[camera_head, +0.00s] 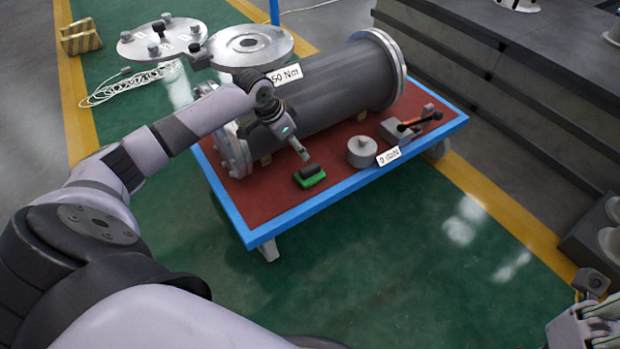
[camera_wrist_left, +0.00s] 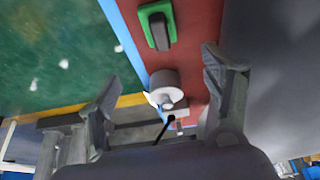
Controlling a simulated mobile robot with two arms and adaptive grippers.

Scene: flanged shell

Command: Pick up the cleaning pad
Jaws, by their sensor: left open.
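The cleaning pad (camera_head: 310,180) is a small green block with a dark grip on top. It lies on the red top of the blue-edged cart (camera_head: 232,205), near the front edge. My left gripper (camera_head: 303,153) is just above and behind it in the head view, apart from it. In the left wrist view the pad (camera_wrist_left: 157,26) shows at the top, beyond the two spread fingers of my left gripper (camera_wrist_left: 160,78), which is open and empty. My right gripper (camera_head: 590,328) shows partly at the bottom right corner, far from the cart; its fingertips are cut off.
The large grey flanged shell (camera_head: 340,85) lies on the cart behind the pad. A grey cylinder (camera_head: 361,152), a white label (camera_head: 388,156) and a tool with a black handle (camera_head: 415,122) are to the right. Round flange plates (camera_head: 250,45) are at the back. Green floor in front is clear.

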